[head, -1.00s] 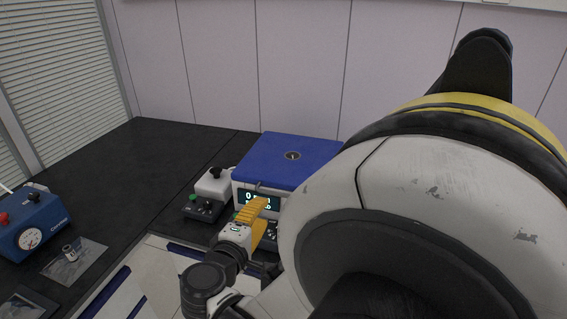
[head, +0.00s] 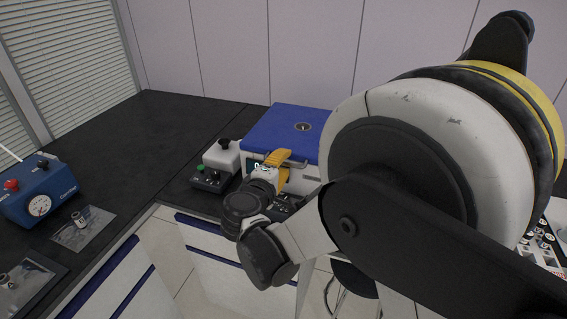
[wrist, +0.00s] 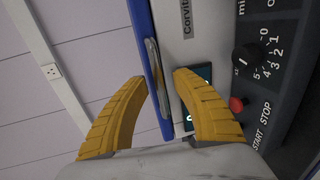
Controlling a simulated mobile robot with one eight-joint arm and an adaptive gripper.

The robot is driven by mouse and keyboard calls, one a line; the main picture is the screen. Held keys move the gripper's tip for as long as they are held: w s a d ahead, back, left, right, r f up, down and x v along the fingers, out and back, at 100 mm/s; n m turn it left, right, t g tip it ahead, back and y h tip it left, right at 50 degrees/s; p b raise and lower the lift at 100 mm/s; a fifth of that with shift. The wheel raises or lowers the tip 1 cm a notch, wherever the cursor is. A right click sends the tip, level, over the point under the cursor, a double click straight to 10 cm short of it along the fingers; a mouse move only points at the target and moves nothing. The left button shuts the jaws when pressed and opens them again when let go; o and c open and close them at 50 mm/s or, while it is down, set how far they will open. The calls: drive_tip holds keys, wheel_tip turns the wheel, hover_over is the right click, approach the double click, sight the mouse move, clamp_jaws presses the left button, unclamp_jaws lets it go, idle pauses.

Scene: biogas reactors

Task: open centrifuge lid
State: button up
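The centrifuge is a white box with a flat blue lid (head: 290,128), which lies shut on top and has a small round port in it. A metal handle (wrist: 154,70) runs along the lid's front edge in the wrist view. My gripper (head: 280,158) is at the centrifuge's front. In the wrist view its two yellow fingers (wrist: 160,78) are spread apart, one on each side of the handle and lid edge. I cannot tell whether either finger touches. The front panel (wrist: 265,70) has a knob and a red button; a finger partly covers the display.
A small white device (head: 222,155) with a control box stands just left of the centrifuge. A blue box with a gauge (head: 40,195) is at the far left. The dark bench (head: 150,130) between them is largely clear. A stool (head: 355,280) stands below.

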clamp_jaws()
